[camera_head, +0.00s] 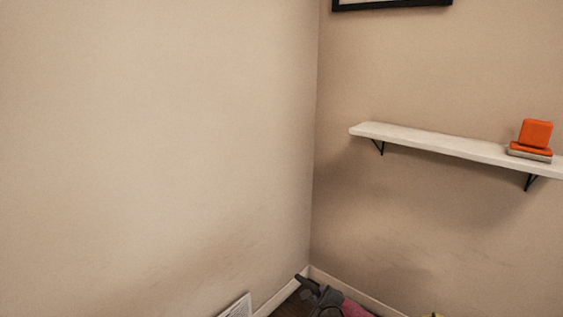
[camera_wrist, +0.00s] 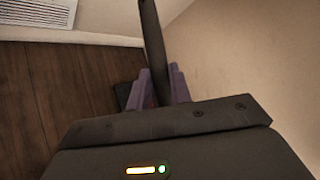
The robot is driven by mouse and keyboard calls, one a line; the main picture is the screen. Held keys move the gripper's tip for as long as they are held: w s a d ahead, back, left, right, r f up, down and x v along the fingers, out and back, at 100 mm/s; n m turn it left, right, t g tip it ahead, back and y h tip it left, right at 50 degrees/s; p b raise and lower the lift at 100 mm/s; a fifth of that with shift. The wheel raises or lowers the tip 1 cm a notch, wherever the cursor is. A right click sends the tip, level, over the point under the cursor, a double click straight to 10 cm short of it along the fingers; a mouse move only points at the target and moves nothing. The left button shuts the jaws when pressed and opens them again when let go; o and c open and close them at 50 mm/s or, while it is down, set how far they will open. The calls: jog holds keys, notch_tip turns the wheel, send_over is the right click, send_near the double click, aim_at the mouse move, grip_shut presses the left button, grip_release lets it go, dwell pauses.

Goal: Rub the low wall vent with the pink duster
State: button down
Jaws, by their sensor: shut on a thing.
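The low wall vent (camera_head: 237,307) is a white grille at the foot of the left wall, cut by the bottom edge in the head view. It also shows at the top left of the wrist view (camera_wrist: 38,11). My gripper (camera_wrist: 161,72) is shut on a dark handle (camera_wrist: 152,40) that sticks out past its fingers, apart from the vent. In the head view my gripper (camera_head: 326,297) is low near the corner, right of the vent. A pink part (camera_head: 354,308), seemingly the duster, shows beside it, mostly cut off.
A white shelf (camera_head: 430,140) on the right wall holds an orange object (camera_head: 535,134). A framed picture (camera_head: 392,4) hangs above. White baseboards meet at the corner. Bare dark wooden floor (camera_wrist: 55,105) lies below the vent. A yellow thing (camera_head: 434,315) barely shows at the bottom edge.

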jog(key=shift+m+h, duration=0.3)
jog(key=shift+h, duration=0.1)
jog(key=d+r, duration=0.2)
jog(key=d, duration=0.1)
jog(key=shift+w+d+r, duration=0.2)
jog(key=shift+w, duration=0.15)
notch_tip(320, 180, up, 3)
jog(key=p, duration=0.3)
jog(key=shift+r+p, duration=0.2)
jog(key=shift+p, duration=0.15)
jog(key=shift+r+p, duration=0.55)
jog(key=shift+f, duration=0.1)
